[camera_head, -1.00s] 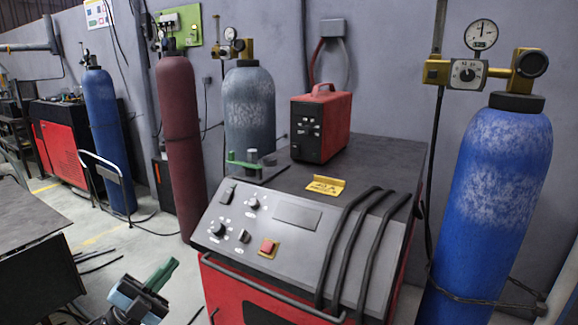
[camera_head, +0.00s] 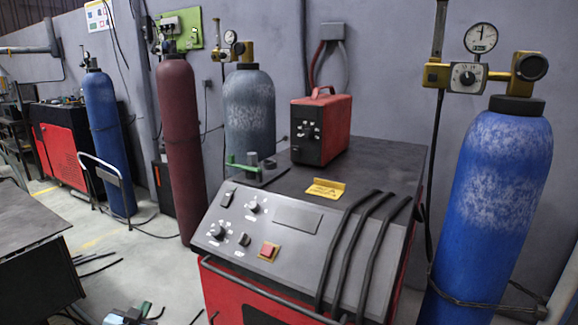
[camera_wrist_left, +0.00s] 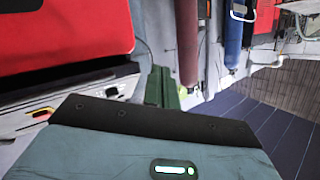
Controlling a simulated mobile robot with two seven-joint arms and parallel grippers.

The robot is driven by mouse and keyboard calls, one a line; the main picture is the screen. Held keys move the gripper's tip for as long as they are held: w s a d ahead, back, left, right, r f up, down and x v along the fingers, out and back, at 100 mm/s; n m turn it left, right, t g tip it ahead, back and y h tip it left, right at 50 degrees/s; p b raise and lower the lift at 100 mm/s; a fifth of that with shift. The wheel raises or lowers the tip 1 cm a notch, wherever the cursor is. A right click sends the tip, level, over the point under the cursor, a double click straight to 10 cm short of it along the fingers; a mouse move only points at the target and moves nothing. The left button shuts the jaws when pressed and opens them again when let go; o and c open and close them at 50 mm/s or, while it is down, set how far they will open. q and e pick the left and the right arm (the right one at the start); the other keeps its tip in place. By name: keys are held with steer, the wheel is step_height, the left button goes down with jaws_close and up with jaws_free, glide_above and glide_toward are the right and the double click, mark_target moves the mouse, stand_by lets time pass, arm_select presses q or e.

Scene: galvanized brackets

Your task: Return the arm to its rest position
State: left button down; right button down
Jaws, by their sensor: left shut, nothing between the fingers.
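My left gripper (camera_head: 145,309) shows only at the bottom edge of the head view, low over the floor and left of the red and grey welding machine (camera_head: 296,222). Its dark green fingers (camera_wrist_left: 162,87) also show in the left wrist view, close together with nothing between them. It is apart from the machine. Most of my left arm is below the frame. My right gripper is in neither view.
A yellow bracket (camera_head: 325,189) and a red box unit (camera_head: 321,127) rest on the machine top. A blue cylinder (camera_head: 497,205) stands at the right, a maroon one (camera_head: 181,150) at the left. A dark table (camera_head: 28,222) is at the left edge. Cables lie on the floor.

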arm_select(q)
steer(key=s+d+f+g+h, duration=0.1)
steer(key=s+d+f, duration=0.2)
steer(key=s+f, duration=0.2)
steer(key=s+d+f+g, duration=0.1)
steer(key=s+d+f, duration=0.2)
steer(key=s+f, duration=0.25)
steer(key=s+d+f+g, duration=0.1)
steer(key=s+d+f, duration=0.1)
steer(key=s, duration=0.9)
steer(key=s+d+f+g+h, duration=0.1)
steer(key=s+d, duration=0.4)
steer(key=s, duration=0.6)
steer(key=s+d+f+n+g+h, duration=0.1)
steer(key=s+d+f, duration=0.3)
steer(key=s, duration=0.7)
steer(key=shift+g, duration=0.5)
steer(key=shift+f, duration=0.1)
